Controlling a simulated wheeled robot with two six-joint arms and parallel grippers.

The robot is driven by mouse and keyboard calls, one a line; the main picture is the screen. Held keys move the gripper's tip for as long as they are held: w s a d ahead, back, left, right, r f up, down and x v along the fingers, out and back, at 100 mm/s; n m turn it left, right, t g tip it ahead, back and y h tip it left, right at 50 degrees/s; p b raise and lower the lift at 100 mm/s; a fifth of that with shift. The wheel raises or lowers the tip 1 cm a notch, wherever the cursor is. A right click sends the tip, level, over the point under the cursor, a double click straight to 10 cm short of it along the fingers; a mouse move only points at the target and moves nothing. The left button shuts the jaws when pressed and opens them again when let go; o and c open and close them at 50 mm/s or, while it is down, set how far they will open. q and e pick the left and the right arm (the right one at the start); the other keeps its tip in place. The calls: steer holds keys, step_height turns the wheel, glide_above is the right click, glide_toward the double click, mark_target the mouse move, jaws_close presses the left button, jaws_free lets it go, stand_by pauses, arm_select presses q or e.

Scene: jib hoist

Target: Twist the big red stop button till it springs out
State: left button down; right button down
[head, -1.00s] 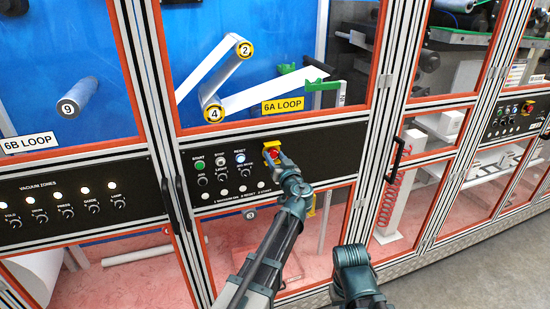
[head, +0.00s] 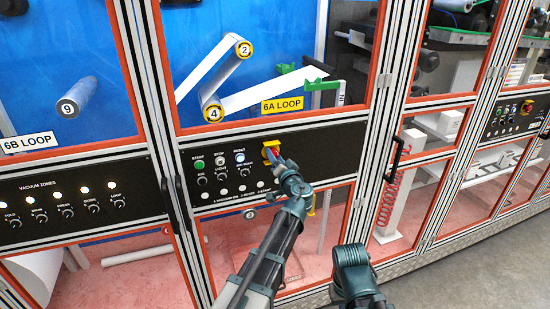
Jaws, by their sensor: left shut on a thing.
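The red stop button (head: 267,154) sits on its yellow backing (head: 271,144) at the right part of the black control panel (head: 330,140). My left gripper (head: 273,156) reaches up to it from below and is shut on it. The fingers hide most of the button, so I cannot tell whether it is pressed in or sprung out. My right arm (head: 355,275) shows at the bottom, but its gripper is out of view.
Left of the button are a green start button (head: 199,164), a white stop button (head: 220,160) and a lit reset button (head: 240,158), with small knobs below. Framed windows surround the panel. A black door handle (head: 395,158) stands to the right.

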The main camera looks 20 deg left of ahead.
arm_select(q)
steer(key=shift+w+r+m, duration=0.1)
steer(key=shift+w+m, duration=0.05)
steer(key=shift+m, duration=0.35)
steer(key=c, duration=0.8)
jaws_free()
steer(key=o, duration=0.5)
steer(key=shift+w+a, duration=0.1)
